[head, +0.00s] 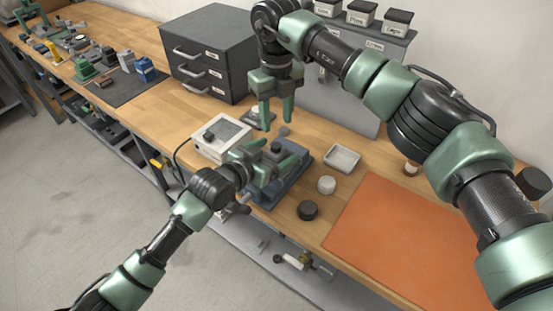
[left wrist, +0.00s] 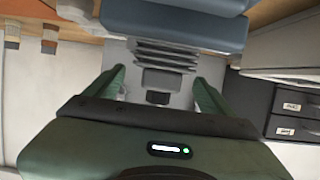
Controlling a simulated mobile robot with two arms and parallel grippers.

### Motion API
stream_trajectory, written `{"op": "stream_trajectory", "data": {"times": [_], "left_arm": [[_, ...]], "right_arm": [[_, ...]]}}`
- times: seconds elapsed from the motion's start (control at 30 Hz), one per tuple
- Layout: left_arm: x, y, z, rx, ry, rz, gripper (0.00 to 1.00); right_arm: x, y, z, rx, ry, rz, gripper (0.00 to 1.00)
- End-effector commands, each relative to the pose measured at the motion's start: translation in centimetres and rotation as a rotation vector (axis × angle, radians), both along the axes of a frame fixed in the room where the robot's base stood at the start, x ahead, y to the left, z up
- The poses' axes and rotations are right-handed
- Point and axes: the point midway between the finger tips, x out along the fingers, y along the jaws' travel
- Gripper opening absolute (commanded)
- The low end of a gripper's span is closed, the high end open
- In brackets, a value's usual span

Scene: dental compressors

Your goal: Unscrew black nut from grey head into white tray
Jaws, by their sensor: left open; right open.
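A grey finned head (left wrist: 165,55) shows in the left wrist view below a blue holder (left wrist: 175,25); the blue holder also shows in the head view (head: 296,181). A small black piece (left wrist: 158,97), which may be the black nut, sits at the near end of the head. My left gripper (head: 272,161) is open, with its fingers (left wrist: 160,92) on either side of the head's near end and gaps between. It hides much of the head in the head view. My right gripper (head: 276,120) is open and empty, pointing down above and behind the left one. The white tray (head: 342,159) appears empty.
A black round piece (head: 307,210) and a white round piece (head: 326,185) stand near the tray. A pale box with a screen (head: 221,138) is left of my left gripper. An orange mat (head: 405,243) lies right; grey drawers (head: 210,55) stand behind.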

Motion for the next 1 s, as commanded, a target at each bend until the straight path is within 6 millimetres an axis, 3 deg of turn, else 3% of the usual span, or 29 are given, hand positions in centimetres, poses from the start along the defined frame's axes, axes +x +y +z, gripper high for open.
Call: {"op": "stream_trajectory", "data": {"times": [0.37,0.7,0.73,0.8,1.0], "left_arm": [[0.61,-0.43,-0.25,0.001,-0.001,0.0,0.84],[0.59,-0.4,-0.27,0.001,-0.001,0.0,0.0],[0.59,-0.4,-0.27,0.001,-0.001,0.001,0.0],[0.58,-0.39,-0.27,0.001,-0.001,0.001,0.0],[0.58,-0.39,-0.28,0.002,0.0,0.001,0.0]], "right_arm": [[-0.02,0.06,-0.01,0.001,0.0,0.001,0.44],[-0.02,0.06,-0.01,0.001,0.0,0.001,0.44],[-0.02,0.06,-0.01,0.001,0.0,0.001,0.44],[-0.02,0.06,-0.01,0.001,0.0,-0.001,0.35],[-0.01,0.04,0.0,0.001,0.0,-0.147,0.35]]}}
